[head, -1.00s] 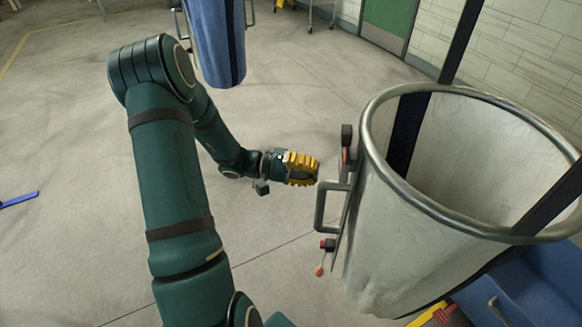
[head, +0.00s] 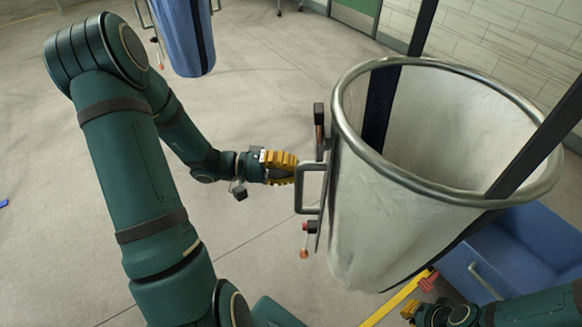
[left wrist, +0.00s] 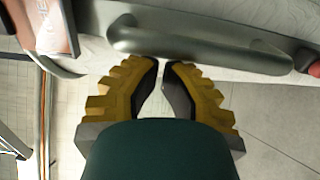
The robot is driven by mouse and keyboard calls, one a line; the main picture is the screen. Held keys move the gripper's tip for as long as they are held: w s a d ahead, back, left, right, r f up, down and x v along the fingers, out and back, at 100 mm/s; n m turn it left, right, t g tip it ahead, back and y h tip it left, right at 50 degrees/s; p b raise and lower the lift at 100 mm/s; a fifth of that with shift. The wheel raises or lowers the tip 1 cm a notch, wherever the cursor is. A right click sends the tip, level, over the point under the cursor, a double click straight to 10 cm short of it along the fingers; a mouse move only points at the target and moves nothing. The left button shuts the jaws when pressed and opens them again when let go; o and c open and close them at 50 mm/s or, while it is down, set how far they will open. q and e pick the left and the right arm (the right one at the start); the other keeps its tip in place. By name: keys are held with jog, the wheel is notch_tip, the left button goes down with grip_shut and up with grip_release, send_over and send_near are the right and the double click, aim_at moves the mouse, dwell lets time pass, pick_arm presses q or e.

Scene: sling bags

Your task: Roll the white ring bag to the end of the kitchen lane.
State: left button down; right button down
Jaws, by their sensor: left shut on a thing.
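The white ring bag (head: 385,220) hangs from a round metal ring on the right in the head view, its top open and empty. Dark straps rise past the ring. A grey handle (head: 299,197) is on its left side, and this handle spans the top of the left wrist view (left wrist: 200,45). My left gripper (head: 296,167), with yellow ridged fingers, is shut on the handle near its upper end; the fingers hide the exact contact. My right gripper (head: 428,312) shows partly at the bottom right, below the bag; its jaws are unclear.
A blue bag (head: 185,38) hangs at the top left. A blue bin (head: 520,250) with a handle stands low at the right, behind the white bag. A tiled wall (head: 490,50) and a green door (head: 358,12) are at the back. The grey floor left of the bag is clear.

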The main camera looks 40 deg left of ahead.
dwell(0.3)
pick_arm(q)
jog(key=v, duration=1.2)
